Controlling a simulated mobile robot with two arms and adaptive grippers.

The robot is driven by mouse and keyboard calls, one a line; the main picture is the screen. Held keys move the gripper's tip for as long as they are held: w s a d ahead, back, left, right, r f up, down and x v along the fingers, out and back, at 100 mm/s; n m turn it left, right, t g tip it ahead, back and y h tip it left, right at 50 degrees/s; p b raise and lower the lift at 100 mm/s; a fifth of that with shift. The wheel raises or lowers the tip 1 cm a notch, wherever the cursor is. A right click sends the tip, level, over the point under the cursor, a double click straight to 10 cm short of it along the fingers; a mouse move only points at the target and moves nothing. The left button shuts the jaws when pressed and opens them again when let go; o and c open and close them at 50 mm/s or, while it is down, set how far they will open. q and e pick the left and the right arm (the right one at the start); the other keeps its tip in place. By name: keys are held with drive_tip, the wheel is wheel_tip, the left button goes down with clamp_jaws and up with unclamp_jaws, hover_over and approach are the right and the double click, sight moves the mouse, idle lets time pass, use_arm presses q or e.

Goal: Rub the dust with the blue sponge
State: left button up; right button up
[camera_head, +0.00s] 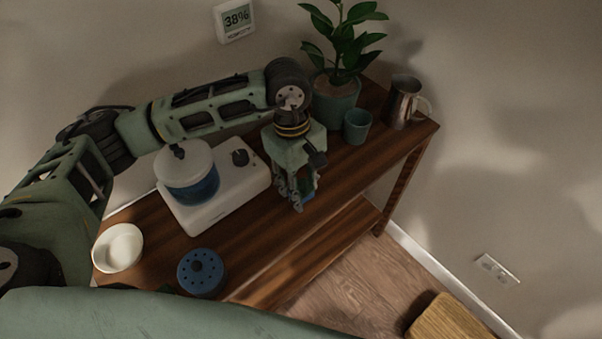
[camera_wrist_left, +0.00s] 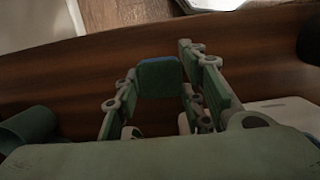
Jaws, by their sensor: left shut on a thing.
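The sponge shows in the left wrist view as a small block (camera_wrist_left: 160,77) with a dark green face and a blue edge, between the fingers. My left gripper (camera_head: 301,197) points down over the wooden table (camera_head: 345,178) and is shut on the sponge. In the head view the sponge is mostly hidden by the fingers. The gripper also shows in the left wrist view (camera_wrist_left: 163,88), over the wood near the table's front edge. I cannot tell whether the sponge touches the wood. I cannot make out any dust. My right gripper is not in view.
A white appliance (camera_head: 240,183) with a blue pot (camera_head: 190,185) stands left of the gripper. A white bowl (camera_head: 118,248) and a blue round perforated object (camera_head: 201,271) are further left. A potted plant (camera_head: 337,100), green cup (camera_head: 357,126) and metal pitcher (camera_head: 401,102) stand at the right.

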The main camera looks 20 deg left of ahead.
use_arm(q)
drive_tip(key=shift+a+r+p, duration=0.1)
drive_tip(key=shift+r+p, duration=0.45)
drive_tip(key=shift+r, duration=1.35)
